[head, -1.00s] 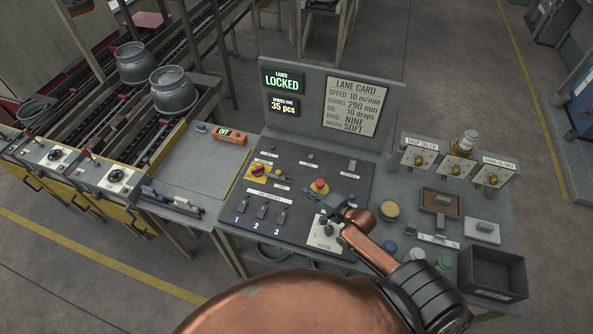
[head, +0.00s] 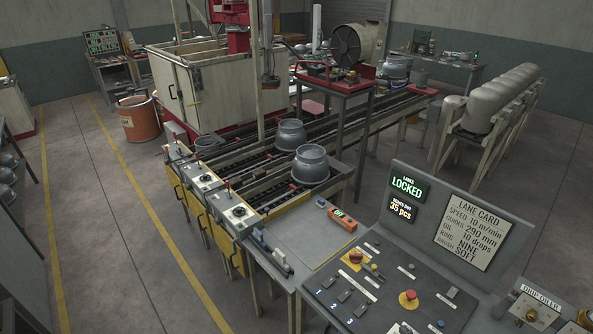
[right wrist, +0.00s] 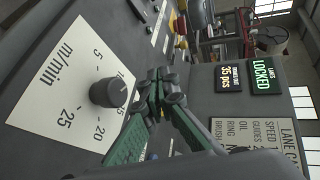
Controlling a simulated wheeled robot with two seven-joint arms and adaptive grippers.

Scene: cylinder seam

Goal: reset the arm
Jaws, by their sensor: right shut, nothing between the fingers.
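My right gripper (right wrist: 160,80) shows in the right wrist view, with green fingers whose tips are together and nothing between them. It is over the control panel, beside a black speed knob (right wrist: 108,92) on a white m/min scale (right wrist: 62,95). I cannot tell whether the fingertips touch the panel. In the head view neither arm shows clearly. The control panel (head: 330,290) fills the bottom right, with a red button (head: 408,298). My left gripper is in no view.
A sign (head: 407,188) reads LOCKED beside the lane card (head: 470,231). Grey collars (head: 310,165) stand on the conveyor lanes behind. A row of grey cylinders (head: 490,100) lies on a rack at right. An orange drum (head: 138,118) stands on open floor at left.

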